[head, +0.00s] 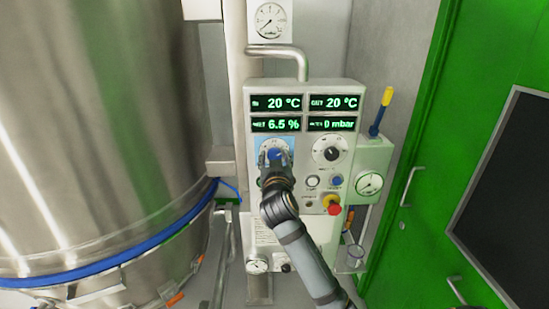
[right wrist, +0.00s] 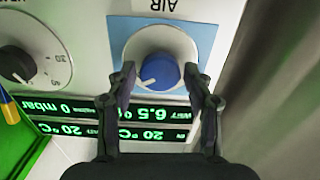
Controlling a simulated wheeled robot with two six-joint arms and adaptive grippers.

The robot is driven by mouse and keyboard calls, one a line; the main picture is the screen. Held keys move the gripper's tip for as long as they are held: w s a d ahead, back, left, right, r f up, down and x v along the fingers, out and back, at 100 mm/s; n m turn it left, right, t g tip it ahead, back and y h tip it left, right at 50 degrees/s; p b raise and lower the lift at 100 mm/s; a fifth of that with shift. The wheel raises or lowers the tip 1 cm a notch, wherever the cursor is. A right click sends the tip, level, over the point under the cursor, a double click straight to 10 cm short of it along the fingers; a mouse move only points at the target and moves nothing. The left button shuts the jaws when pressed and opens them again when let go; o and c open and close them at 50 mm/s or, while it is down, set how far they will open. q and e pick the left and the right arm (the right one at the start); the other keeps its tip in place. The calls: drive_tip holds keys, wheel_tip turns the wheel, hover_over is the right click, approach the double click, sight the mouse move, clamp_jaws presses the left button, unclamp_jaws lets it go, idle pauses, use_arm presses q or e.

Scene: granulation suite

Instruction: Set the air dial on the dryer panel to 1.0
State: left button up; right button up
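The dryer panel (head: 307,92) stands upright in the middle of the head view. Its air dial is a blue knob on a white disc with a light blue backing (head: 273,148); my right gripper partly covers it there. In the right wrist view the panel is upside down, and the blue knob (right wrist: 160,72) has a white pointer mark towards the picture's lower left. My right gripper (head: 274,168) is at the dial. In the right wrist view its fingers (right wrist: 159,78) are apart, one on each side of the knob; contact is unclear. The dial's scale figures are not readable. My left gripper is not in view.
A black-and-white dial (head: 330,150) sits right of the air dial. Green displays (head: 276,103) are above. Below are buttons and a red emergency stop (head: 334,209). A steel vessel (head: 90,120) fills the left; a green door (head: 420,150) is right.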

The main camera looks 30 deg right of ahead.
drive_tip(key=c, duration=0.7)
drive_tip(key=shift+c, duration=0.3)
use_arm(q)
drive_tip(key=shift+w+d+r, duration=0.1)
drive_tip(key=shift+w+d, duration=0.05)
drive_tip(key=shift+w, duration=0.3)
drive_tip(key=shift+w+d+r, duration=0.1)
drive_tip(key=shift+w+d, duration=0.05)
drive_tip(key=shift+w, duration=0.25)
